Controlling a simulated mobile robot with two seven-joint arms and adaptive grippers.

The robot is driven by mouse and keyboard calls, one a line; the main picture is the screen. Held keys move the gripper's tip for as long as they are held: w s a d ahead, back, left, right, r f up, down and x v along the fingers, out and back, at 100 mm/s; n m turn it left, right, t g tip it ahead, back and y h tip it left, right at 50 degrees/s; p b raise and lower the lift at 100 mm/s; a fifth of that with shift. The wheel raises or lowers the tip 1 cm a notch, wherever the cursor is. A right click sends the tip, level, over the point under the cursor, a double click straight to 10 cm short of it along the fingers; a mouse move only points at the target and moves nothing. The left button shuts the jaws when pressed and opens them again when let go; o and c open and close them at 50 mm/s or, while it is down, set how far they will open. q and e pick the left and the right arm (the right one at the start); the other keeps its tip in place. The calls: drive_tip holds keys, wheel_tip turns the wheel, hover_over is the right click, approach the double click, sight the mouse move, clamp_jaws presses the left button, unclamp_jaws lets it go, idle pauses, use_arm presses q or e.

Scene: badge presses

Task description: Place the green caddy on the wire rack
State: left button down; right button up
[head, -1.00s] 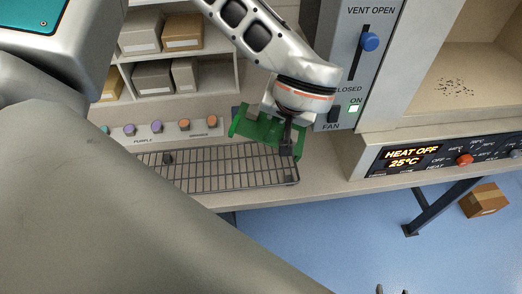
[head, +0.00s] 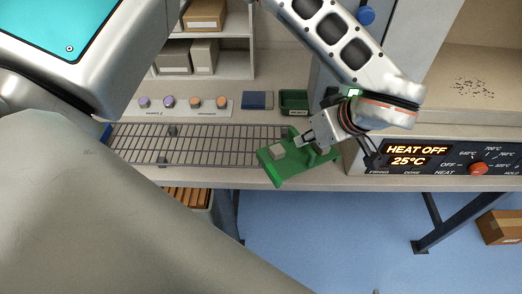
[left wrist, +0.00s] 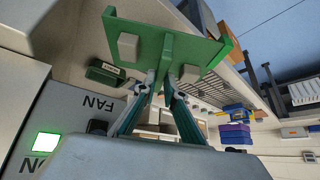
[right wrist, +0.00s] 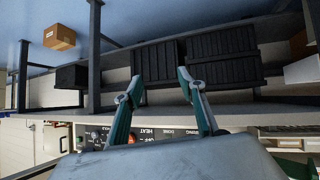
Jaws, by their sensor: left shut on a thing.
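The green caddy (head: 275,170) is in my left gripper, tilted, over the right front corner of the wire rack in the head view. Grey blocks show on it, and it also fills the top of the left wrist view (left wrist: 200,50). My left gripper (left wrist: 162,78) is shut on the caddy's middle part; in the head view (head: 308,143) its arm comes from above. The wire rack (head: 200,146) lies empty on the bench; the caddy hides its right end. I cannot tell whether they touch. My right gripper (right wrist: 162,84) is open and empty.
A heater panel (head: 420,158) stands right of the caddy. A green labelled tray (head: 294,101) and a blue box (head: 257,100) sit behind the rack, beside a strip of coloured knobs (head: 185,105). The bench's front edge is close to the caddy.

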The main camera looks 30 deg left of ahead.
sight(312, 150)
use_arm(q)
drive_tip(key=shift+s+d+f+n+g+b, duration=0.2)
drive_tip(key=shift+d+f+n+g+b, duration=0.25)
drive_tip(key=shift+d+f+n, duration=0.8)
drive_tip(key=shift+d+n, duration=0.2)
drive_tip(key=shift+n, duration=0.05)
drive_tip(key=shift+g, duration=0.25)
drive_tip(key=shift+w+a+f+p, duration=0.4)
drive_tip(key=shift+w+a+f, duration=0.25)
drive_tip(key=shift+a, duration=2.2)
drive_tip(key=shift+w+a+f+p, duration=0.5)
drive_tip(key=shift+w+a, duration=0.2)
drive_tip(key=shift+a, duration=2.15)
drive_tip(key=shift+w+a+f+p, duration=0.35)
drive_tip(key=shift+w+a+f, duration=0.3)
drive_tip(key=shift+a, duration=2.2)
use_arm(e)
drive_tip(key=shift+w+a+r, duration=0.15)
drive_tip(key=shift+a+r, duration=0.05)
drive_tip(key=shift+r, duration=0.35)
drive_tip(key=shift+w+a+r, duration=0.1)
drive_tip(key=shift+a+r, duration=0.05)
drive_tip(key=shift+r, duration=0.35)
use_arm(q)
drive_tip(key=shift+f, duration=0.1)
drive_tip(key=c, duration=2.1)
unclamp_jaws()
